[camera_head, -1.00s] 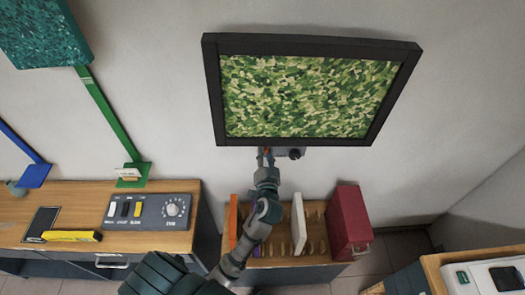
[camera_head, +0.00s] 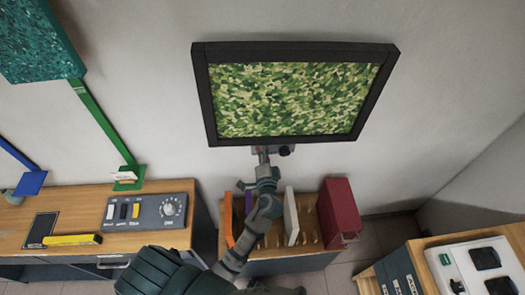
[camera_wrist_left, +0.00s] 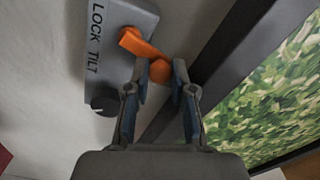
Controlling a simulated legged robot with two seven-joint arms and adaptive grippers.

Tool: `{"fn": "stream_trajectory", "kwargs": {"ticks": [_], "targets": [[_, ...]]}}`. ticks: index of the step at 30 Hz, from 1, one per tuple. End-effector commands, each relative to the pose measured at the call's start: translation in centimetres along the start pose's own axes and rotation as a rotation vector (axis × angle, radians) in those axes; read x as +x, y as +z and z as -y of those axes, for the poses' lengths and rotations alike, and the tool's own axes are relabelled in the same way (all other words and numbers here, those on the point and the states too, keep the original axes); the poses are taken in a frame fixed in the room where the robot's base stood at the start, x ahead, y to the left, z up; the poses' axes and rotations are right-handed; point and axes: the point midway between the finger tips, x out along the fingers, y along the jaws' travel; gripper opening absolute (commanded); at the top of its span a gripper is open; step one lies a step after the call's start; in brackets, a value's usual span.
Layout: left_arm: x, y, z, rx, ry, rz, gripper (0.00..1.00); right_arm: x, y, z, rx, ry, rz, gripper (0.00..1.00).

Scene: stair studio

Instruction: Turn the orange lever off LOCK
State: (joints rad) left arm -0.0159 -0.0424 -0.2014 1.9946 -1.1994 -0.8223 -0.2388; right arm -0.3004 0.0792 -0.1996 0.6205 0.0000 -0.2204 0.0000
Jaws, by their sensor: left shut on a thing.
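The orange lever (camera_wrist_left: 140,45) sits on a grey panel (camera_wrist_left: 130,14) lettered LOCK and TILT. In the left wrist view it slants from the panel down and right to a rounded end. My left gripper (camera_wrist_left: 162,72) is shut on that rounded end, with a finger on either side. In the head view my left gripper (camera_head: 262,155) reaches up to the lower edge of the black-framed screen (camera_head: 297,142), where the panel is mostly hidden. My right gripper is not in view.
A black knob (camera_wrist_left: 103,105) is beside the word TILT. Below stands a rack with a white upright item (camera_head: 291,215) and a red binder (camera_head: 340,212). A desk at left carries a control box (camera_head: 146,211) and a yellow item (camera_head: 72,240).

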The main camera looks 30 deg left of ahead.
Motion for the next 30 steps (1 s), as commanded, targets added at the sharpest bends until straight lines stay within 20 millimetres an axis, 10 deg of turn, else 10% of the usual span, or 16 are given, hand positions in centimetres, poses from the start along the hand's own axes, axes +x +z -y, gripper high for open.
{"fn": "stream_trajectory", "kwargs": {"ticks": [13, 14, 17, 30], "targets": [[0.0, -0.2, 0.0, 0.009, -0.001, -0.005, 0.0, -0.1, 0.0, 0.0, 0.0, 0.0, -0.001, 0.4], [0.0, -0.2, 0.0, 0.008, -0.001, -0.005, 0.29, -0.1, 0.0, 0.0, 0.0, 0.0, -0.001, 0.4], [0.0, -0.2, 0.0, 0.008, -0.001, -0.004, 0.49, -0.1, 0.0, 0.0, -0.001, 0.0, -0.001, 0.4], [0.0, 0.5, 0.0, -0.105, -0.002, -0.002, 0.49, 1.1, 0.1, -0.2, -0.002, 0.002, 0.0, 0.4]]}}
